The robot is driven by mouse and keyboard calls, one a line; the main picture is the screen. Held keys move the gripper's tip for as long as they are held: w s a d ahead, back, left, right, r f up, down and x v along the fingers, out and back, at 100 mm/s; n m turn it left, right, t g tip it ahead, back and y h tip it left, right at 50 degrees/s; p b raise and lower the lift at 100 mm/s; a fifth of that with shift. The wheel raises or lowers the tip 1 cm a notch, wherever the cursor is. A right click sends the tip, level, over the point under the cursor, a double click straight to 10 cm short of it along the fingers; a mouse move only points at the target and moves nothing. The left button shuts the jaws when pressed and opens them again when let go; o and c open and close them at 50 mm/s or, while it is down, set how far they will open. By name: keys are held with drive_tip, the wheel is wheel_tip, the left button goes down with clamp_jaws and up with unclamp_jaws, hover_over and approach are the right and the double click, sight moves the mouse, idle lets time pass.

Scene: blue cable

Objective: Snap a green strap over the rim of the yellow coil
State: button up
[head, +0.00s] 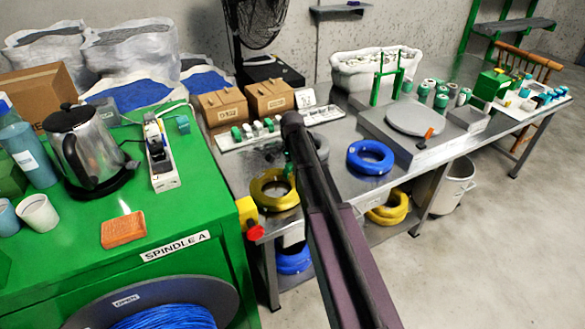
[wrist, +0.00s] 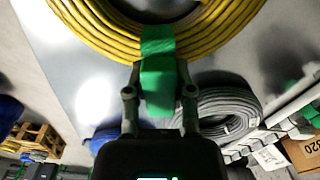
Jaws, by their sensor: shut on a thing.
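The yellow coil (head: 275,204) lies on the metal table beside the green cabinet. In the wrist view the yellow coil (wrist: 95,35) fills the top, close to my gripper (wrist: 159,88). My gripper is shut on a green strap (wrist: 158,80), held between its two fingertips. The strap's far end overlaps the coil's rim in the wrist view; I cannot tell whether it is clipped around it. In the head view my arm hides much of the strap and gripper, and only a little green shows near the coil's far side.
A grey coil (wrist: 225,112) lies near the gripper. A blue coil (head: 370,158) sits to the right on the table. A white tray (head: 248,137) of small parts and cardboard boxes (head: 222,106) stand behind. Another yellow coil (head: 388,210) is on the lower shelf.

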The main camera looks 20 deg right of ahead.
drive_tip(key=shift+r, duration=0.25)
drive_tip(key=shift+f+b, duration=0.75)
drive_tip(key=shift+f, duration=0.2)
idle(0.9)
drive_tip(key=shift+r+p, duration=0.95)
idle(0.9)
drive_tip(key=shift+f+b, duration=0.95)
idle(0.8)
drive_tip(key=shift+r+p, duration=0.6)
drive_tip(key=shift+p, duration=0.05)
drive_tip(key=shift+f+b, duration=0.25)
drive_tip(key=shift+b, duration=0.05)
idle(1.4)
